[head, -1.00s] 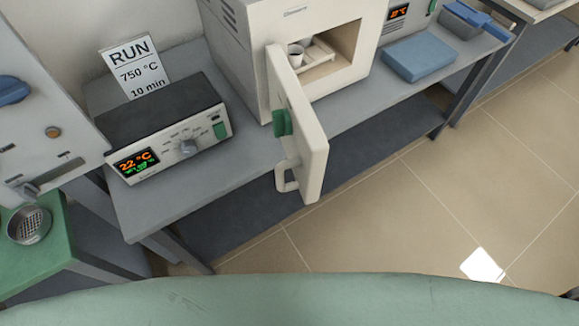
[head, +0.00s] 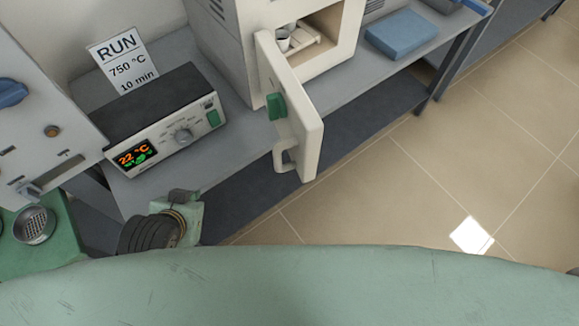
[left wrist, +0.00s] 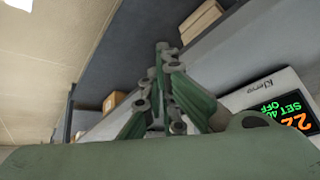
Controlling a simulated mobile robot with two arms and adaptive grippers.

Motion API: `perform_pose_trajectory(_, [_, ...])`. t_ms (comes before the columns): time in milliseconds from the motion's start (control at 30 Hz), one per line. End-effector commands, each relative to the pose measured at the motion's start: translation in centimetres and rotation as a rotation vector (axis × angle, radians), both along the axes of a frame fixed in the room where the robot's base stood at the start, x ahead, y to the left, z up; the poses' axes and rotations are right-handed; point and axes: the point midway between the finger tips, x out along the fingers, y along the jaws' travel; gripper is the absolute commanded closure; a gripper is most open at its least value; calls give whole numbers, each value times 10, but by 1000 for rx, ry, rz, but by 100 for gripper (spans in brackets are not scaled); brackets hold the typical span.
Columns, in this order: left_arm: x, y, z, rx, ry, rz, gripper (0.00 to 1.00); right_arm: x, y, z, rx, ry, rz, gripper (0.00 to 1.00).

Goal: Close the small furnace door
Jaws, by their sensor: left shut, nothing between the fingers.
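The small furnace (head: 235,60) stands on the grey bench in the head view. Its cream door (head: 293,110) is swung wide open toward me, with a green latch block (head: 277,106) and a pale loop handle (head: 284,157) on it. The chamber (head: 322,38) is exposed and holds a small white crucible (head: 283,40) and a light rack. My left gripper (head: 185,197) is at the bench's front edge, left of and apart from the door. In the left wrist view my left gripper (left wrist: 162,46) is shut with its tips together and empty. My right gripper is not in view.
A controller (head: 165,130) reading 22 °C sits left of the furnace, with a RUN sign (head: 122,60) behind it. A blue pad (head: 401,34) lies to the right. A green stand (head: 62,245) with a perforated cup is at the left. Floor right of the door is clear.

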Motion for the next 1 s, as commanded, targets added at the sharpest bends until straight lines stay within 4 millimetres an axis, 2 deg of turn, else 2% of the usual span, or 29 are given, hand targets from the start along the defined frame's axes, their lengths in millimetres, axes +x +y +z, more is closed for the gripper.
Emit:
perform_pose_trajectory(200, [44,2,19,-4,-221,-41,100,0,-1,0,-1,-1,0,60])
perform_pose_trajectory(367, [75,-7,38,-39,-401,-109,100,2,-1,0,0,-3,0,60])
perform_pose_trajectory(500, [96,-26,62,-118,-598,-241,100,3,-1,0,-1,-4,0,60])
perform_pose_trajectory(567, [98,-38,73,-174,-678,-322,100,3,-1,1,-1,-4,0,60])
perform_pose_trajectory(667, [90,-59,88,-284,-775,-475,100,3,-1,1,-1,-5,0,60])
perform_pose_trajectory(800, [57,-82,101,-461,-831,-705,100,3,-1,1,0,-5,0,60])
perform_pose_trajectory(1000, [6,-90,107,-662,-798,-938,100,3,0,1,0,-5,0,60])
